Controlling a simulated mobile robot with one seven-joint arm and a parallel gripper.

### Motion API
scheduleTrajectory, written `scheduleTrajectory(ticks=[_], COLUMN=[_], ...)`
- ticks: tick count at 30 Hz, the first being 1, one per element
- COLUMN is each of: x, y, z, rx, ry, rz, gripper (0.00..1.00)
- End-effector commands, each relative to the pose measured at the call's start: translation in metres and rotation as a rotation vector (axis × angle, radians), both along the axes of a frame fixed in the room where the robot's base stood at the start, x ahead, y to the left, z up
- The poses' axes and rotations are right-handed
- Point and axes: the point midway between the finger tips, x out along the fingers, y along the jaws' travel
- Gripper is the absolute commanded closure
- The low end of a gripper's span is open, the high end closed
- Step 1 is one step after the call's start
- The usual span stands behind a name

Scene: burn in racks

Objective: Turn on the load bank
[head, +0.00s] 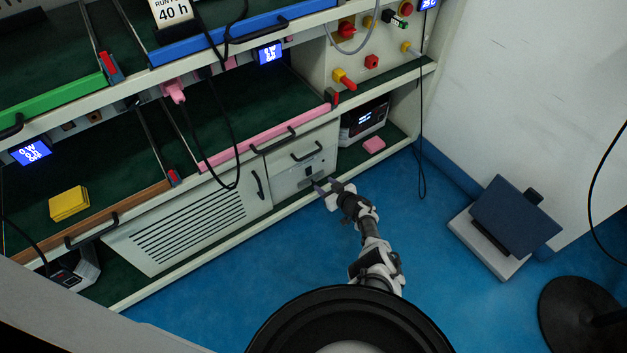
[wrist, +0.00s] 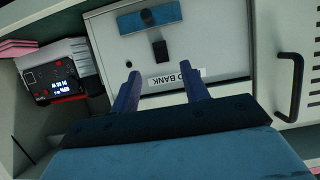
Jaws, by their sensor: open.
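The load bank is a pale grey panel (head: 291,180) low in the rack, with a black bar handle near its top in the head view. In the wrist view the load bank panel (wrist: 217,50) carries a partly covered label (wrist: 178,78) reading "D BANK" upside down. Beside the label is a black switch-like part (wrist: 160,48), and further off a blue plate (wrist: 128,22) with a black piece. My gripper (wrist: 160,86) is open and empty, its two fingers in front of the label, apart from the switch-like part. In the head view my gripper (head: 321,188) is close before the panel.
A vented door (head: 190,225) with a black handle (wrist: 290,85) adjoins the panel. A device with a lit display (head: 365,118) and a pink block (head: 374,145) sit in the neighbouring bay. Cables hang over the rack front. Blue floor (head: 300,255) in front is clear.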

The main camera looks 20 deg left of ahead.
Motion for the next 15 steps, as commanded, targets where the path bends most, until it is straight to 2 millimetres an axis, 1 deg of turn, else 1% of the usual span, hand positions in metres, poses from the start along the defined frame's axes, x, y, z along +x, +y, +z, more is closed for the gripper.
scheduleTrajectory(ticks=[1, 12, 15], x=[0.005, 0.035, 0.041], y=[0.008, 0.046, 0.053], z=[-0.010, -0.029, -0.032], rx=[-0.001, 0.000, -0.001], ry=[-0.003, -0.002, -0.001], rz=[0.003, 0.002, 0.002], gripper=[0.55, 0.55, 0.55])
